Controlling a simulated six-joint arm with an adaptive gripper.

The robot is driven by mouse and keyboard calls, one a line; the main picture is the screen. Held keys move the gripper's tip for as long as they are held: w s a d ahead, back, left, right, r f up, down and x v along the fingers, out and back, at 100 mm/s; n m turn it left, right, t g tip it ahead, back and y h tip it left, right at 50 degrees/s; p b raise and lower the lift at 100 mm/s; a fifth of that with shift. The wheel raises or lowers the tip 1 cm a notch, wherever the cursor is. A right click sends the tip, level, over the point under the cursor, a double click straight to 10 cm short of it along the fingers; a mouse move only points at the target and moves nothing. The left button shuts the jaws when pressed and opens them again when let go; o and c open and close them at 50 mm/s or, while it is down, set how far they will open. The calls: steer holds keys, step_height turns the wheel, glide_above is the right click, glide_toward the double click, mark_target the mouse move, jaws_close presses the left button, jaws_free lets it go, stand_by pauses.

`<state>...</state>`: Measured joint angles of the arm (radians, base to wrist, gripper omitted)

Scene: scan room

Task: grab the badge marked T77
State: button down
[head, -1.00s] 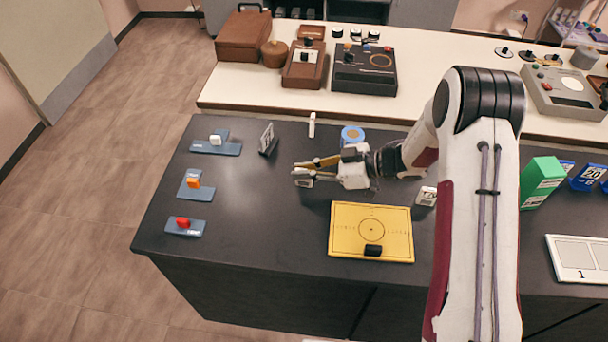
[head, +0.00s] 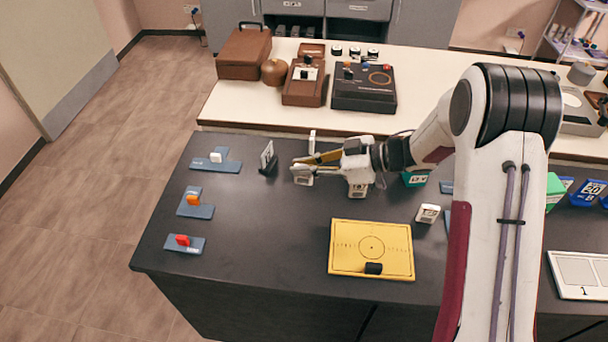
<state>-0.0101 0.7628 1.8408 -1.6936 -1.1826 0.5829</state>
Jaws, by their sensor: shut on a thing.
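My gripper (head: 304,167) reaches left over the dark table, its fingers pointing left. It is shut on a small pale badge-like piece (head: 302,177) at the fingertips, partly covered by the fingers. No T77 mark is legible on it at this size. Another small white badge-like block (head: 428,213) stands on the table to the right, right of the yellow board; its print is too small to read.
A card in a dark stand (head: 268,158) is just left of my fingertips. Blue plates with white (head: 216,157), orange (head: 193,201) and red (head: 182,240) pieces lie at left. A yellow board (head: 345,262) lies in front. The table between is clear.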

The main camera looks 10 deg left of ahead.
steer(key=shift+r, duration=0.9)
